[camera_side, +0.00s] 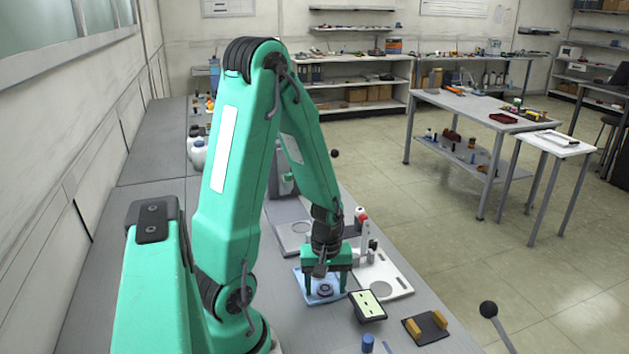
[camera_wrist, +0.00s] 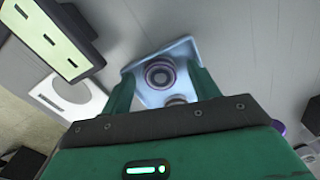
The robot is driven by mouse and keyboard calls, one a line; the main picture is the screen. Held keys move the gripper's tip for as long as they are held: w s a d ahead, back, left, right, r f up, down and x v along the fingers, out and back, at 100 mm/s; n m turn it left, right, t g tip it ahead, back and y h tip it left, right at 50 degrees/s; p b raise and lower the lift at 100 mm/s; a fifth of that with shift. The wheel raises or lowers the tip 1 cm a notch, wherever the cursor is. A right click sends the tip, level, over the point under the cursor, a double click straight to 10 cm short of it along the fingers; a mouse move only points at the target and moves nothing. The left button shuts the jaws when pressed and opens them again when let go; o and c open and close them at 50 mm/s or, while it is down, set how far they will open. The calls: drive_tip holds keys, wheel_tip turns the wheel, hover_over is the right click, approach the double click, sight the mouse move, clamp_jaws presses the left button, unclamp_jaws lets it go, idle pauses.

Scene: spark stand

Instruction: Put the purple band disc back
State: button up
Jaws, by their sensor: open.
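In the wrist view a grey disc with a purple band (camera_wrist: 160,74) sits on a light blue tray (camera_wrist: 146,98), between the fingers of my gripper (camera_wrist: 162,76). A second round, purplish part (camera_wrist: 176,101) lies on the tray nearer the camera, partly hidden by the gripper body. In the side view my gripper (camera_side: 326,287) points down at the blue tray (camera_side: 301,271), with its fingers apart on either side of a dark round disc (camera_side: 325,291). My gripper is open. I cannot tell whether the fingers touch the disc.
A white plate with a round marking (camera_side: 402,283) is right of the tray. A grey plate (camera_side: 291,234) lies behind.

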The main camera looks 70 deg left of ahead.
drive_tip(key=shift+r, duration=3.9)
drive_tip(key=shift+r, duration=0.1)
drive_tip(key=d+r+m+t, duration=0.5)
drive_tip(key=d+r+m, duration=0.7)
drive_tip(key=r+m, duration=0.3)
drive_tip(key=shift+d+r+t, duration=0.3)
drive_tip(key=shift+d+r, duration=0.1)
drive_tip(key=shift+r, duration=0.05)
